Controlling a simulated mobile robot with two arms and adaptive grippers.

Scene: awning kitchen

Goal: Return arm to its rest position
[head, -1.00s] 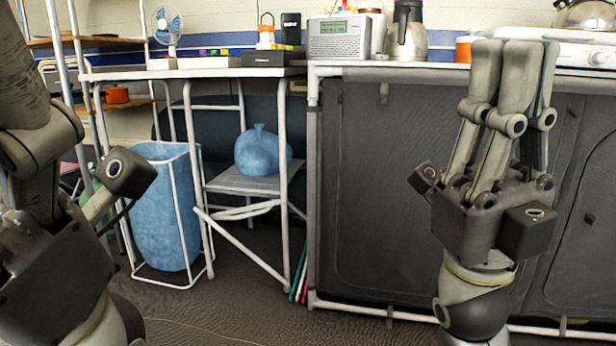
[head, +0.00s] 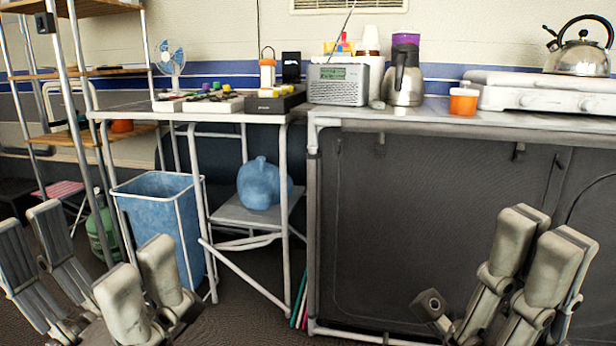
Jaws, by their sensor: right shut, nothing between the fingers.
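My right gripper (head: 542,238) is at the lower right in the head view, fingers pointing up. Its fingers are together and hold nothing. It is in front of the dark cabinet (head: 420,220), apart from the counter above. My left gripper (head: 85,258) is at the lower left, fingers up. Its fingers are spread apart with nothing between them. It is in front of the blue bin (head: 160,195) and hides part of the floor there. The bottoms of both grippers are cut off by the picture edge.
A table (head: 215,116) with a fan (head: 170,58) and small items stands at the left. The counter (head: 430,118) holds a radio (head: 338,84), jug (head: 403,75), orange cup (head: 463,102) and stove with kettle (head: 577,55).

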